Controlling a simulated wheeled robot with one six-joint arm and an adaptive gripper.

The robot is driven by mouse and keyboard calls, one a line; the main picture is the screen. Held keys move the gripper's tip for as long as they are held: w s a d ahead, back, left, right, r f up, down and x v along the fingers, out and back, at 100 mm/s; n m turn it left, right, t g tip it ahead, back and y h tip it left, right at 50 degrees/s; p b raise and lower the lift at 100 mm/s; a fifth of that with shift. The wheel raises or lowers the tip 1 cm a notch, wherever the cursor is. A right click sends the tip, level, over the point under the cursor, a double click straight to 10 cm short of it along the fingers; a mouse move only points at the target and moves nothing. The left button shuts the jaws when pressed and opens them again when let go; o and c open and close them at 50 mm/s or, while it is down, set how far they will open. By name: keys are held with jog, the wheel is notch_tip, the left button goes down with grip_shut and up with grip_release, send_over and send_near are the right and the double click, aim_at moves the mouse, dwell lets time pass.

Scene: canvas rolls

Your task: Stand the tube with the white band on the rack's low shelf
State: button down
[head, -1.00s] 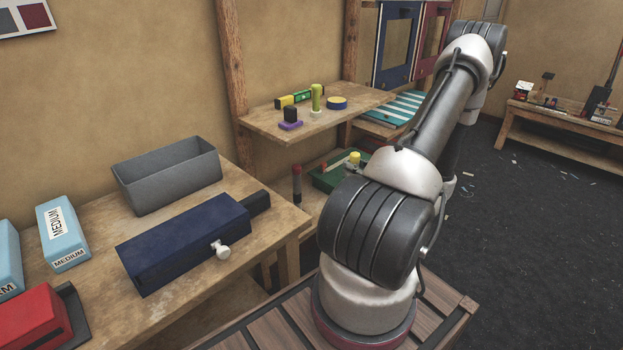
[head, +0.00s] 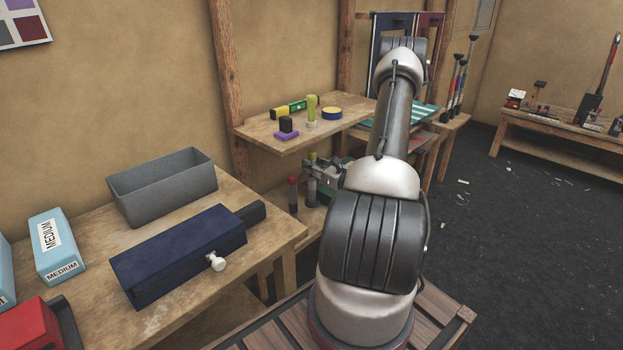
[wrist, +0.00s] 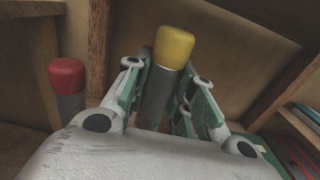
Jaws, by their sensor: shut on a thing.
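My gripper (wrist: 165,92) is shut on a grey tube (wrist: 155,100) with a yellow cap, which stands roughly upright between the green-padded fingers. No white band shows on its visible part; its lower end is hidden in the wrist view. In the head view my gripper (head: 322,168) is small, at the rack's low shelf, beneath the upper shelf (head: 262,130). The lower part of a grey tube (head: 311,192) shows just below it. A tube with a red cap (head: 293,194) stands left of it; its red cap also shows in the wrist view (wrist: 67,76).
Wooden posts (wrist: 98,45) stand close behind the gripper. A bench at left holds a grey bin (head: 160,187) and a blue box (head: 180,258).

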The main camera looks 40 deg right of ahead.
aim_at(315, 180)
jog(key=shift+w+f, duration=0.2)
jog(key=shift+f, duration=2.45)
jog(key=c, duration=1.2)
grip_release()
jog(key=shift+f, duration=0.1)
jog(key=s+d, duration=0.1)
jog(key=s, duration=1.1)
jog(key=shift+d, duration=0.3)
